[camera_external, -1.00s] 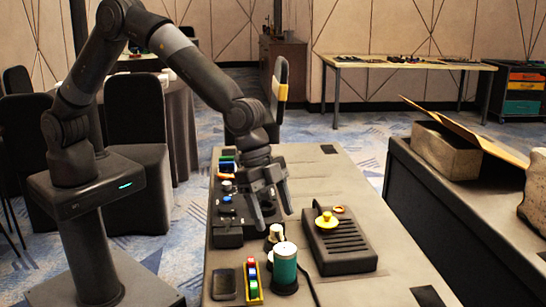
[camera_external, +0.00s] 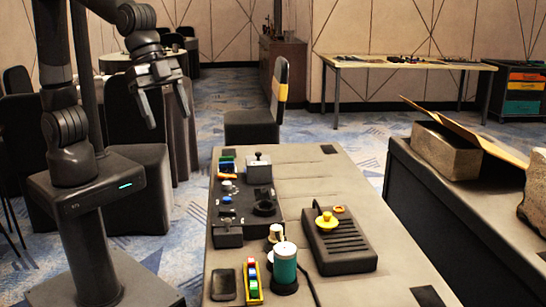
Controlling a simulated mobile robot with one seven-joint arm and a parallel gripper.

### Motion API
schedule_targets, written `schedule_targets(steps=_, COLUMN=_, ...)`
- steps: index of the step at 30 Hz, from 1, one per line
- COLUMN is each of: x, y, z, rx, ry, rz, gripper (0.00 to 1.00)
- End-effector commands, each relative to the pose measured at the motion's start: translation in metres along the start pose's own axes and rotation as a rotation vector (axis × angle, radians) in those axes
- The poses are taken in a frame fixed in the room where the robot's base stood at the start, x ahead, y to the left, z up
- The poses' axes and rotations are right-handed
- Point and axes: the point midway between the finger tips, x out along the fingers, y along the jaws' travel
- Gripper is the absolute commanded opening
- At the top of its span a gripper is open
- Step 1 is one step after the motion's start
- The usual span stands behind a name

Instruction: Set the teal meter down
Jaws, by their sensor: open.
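A teal cylinder with a pale top, which looks like the teal meter (camera_external: 285,265), stands upright on a dark round base near the front of the table (camera_external: 310,175). My gripper (camera_external: 168,113) is open and empty, with its fingers pointing down. It is off the left side of the table, high and well apart from the teal cylinder. Nothing hides the cylinder's front.
Beside the cylinder are a yellow tray of coloured blocks (camera_external: 252,283), a dark flat pad (camera_external: 223,284) and a cream knob (camera_external: 275,233). A ribbed dark box with a yellow knob (camera_external: 340,240) stands to the right. A control panel (camera_external: 235,205) lies behind. The table's far right is clear.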

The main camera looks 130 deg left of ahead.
Motion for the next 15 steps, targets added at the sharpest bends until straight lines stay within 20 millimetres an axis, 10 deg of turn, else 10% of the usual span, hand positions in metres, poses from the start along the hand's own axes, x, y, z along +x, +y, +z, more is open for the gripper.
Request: schedule_targets(steps=15, x=-0.103, y=0.046, z=0.164, rx=-0.042, ry=0.048, rz=-0.006, gripper=0.7)
